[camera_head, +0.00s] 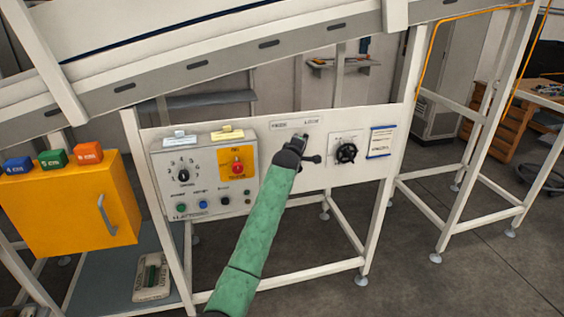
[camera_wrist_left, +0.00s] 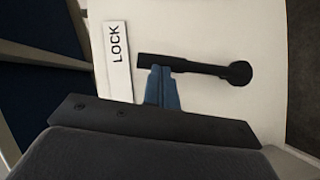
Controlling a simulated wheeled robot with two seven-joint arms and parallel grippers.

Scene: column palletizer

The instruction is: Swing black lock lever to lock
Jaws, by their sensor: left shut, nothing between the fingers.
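The black lock lever (camera_wrist_left: 190,67) lies flat across the white panel in the left wrist view. Its round end (camera_wrist_left: 238,73) is at the right, and its narrower left end is near the white LOCK label (camera_wrist_left: 117,60). My left gripper (camera_wrist_left: 162,72) is shut and empty. Its blue fingertips are at the lever's lower edge near the left end; I cannot tell whether they touch it. My right gripper is out of view.
A black handwheel (camera_head: 346,152) is mounted right of my gripper. A grey control box (camera_head: 215,199) with a yellow-backed red button (camera_head: 238,167) is at its left. A yellow cabinet (camera_head: 65,215) stands further left. The conveyor (camera_head: 230,60) slopes above the panel.

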